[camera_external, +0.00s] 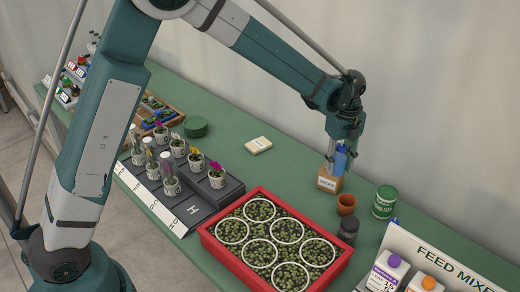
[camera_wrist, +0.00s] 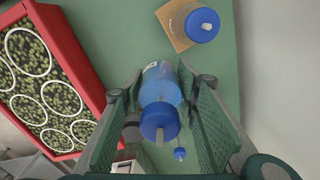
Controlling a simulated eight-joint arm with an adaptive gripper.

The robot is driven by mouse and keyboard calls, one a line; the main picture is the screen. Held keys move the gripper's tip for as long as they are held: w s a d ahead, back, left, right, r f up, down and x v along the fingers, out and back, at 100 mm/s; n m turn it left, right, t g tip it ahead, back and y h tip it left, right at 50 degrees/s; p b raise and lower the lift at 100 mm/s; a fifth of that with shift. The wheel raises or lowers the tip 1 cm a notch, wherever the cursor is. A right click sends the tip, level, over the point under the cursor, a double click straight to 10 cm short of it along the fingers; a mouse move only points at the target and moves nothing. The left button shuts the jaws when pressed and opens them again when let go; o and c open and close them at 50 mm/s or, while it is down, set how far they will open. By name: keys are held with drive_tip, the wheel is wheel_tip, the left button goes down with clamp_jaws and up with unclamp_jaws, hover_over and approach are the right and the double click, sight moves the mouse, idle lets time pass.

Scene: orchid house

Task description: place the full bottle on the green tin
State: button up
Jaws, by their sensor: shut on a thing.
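My gripper (camera_external: 343,140) is shut on a blue-filled bottle (camera_external: 340,159) with a blue cap. In the wrist view the bottle (camera_wrist: 160,86) sits between the two green finger pads, its cap towards the camera. A second, paler bottle (camera_wrist: 196,24) with a blue cap stands on a tan block (camera_wrist: 168,22); the block (camera_external: 328,181) is just left of and below the held bottle in the external view. A flat, round green tin (camera_external: 195,128) lies on the bench further left. A taller green and white can (camera_external: 384,202) stands to the right of my gripper.
A red tray of plants (camera_external: 215,243) fills the near middle. Potted orchids stand in a dark rack (camera_external: 226,192). A cream block (camera_external: 258,145) lies on fairly clear bench near the wall.

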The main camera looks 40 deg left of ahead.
drive_tip(key=w+d+r+m+p, duration=0.2)
drive_tip(key=w+d+r, duration=0.1)
drive_tip(key=d, duration=0.5)
drive_tip(key=w+d+r+m+p, duration=0.3)
drive_tip(key=w+d, duration=0.2)
drive_tip(key=d, duration=0.3)
drive_tip(key=shift+w+d, duration=0.2)
drive_tip(key=shift+d, duration=0.05)
hover_over(388, 192)
drive_tip(key=shift+s+f+p, duration=0.1)
drive_tip(key=shift+f+p, duration=0.3)
drive_tip(key=shift+f, duration=2.6)
drive_tip(key=shift+f, duration=0.15)
drive_tip(key=shift+f, duration=1.75)
drive_tip(key=shift+f, duration=0.15)
drive_tip(key=o, duration=0.9)
drive_tip(key=shift+o, duration=0.2)
